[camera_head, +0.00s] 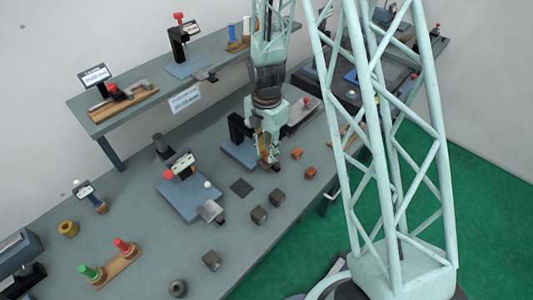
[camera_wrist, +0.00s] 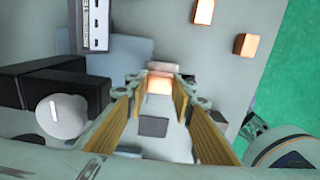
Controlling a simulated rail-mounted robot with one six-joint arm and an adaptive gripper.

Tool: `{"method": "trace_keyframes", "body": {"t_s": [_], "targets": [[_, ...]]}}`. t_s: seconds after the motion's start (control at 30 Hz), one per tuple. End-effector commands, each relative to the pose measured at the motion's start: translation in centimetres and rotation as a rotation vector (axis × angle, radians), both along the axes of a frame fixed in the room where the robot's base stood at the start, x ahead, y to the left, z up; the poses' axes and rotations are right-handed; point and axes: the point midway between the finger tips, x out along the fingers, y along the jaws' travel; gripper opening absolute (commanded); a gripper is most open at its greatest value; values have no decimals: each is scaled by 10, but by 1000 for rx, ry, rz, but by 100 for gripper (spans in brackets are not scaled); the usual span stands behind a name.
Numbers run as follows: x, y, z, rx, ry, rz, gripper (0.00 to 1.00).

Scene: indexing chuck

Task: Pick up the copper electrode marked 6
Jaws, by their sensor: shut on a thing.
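My gripper (camera_head: 266,163) reaches down over the middle of the bench, beside a blue-based fixture with a black upright. In the wrist view its two gold-padded fingers (camera_wrist: 158,88) close in on a small glowing copper block (camera_wrist: 159,84), the copper electrode held at the fingertips. No mark can be read on it. Two more copper blocks stand apart on the bench to the right of my gripper: one nearer (camera_head: 297,153) and one farther (camera_head: 310,172). They also show in the wrist view, at the top (camera_wrist: 203,12) and at the right (camera_wrist: 246,45). Their marks are unreadable too.
A blue-based fixture (camera_head: 186,197) with a red knob stands at the left. Red and green pegs stand on a wooden block (camera_head: 119,264) at the front left.

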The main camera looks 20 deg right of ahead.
Motion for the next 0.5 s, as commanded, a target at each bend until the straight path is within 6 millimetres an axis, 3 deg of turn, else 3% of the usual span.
{"method": "trace_keyframes", "body": {"t_s": [0.5], "targets": [[1, 0, 29, 0, -1, 0, 6]]}}
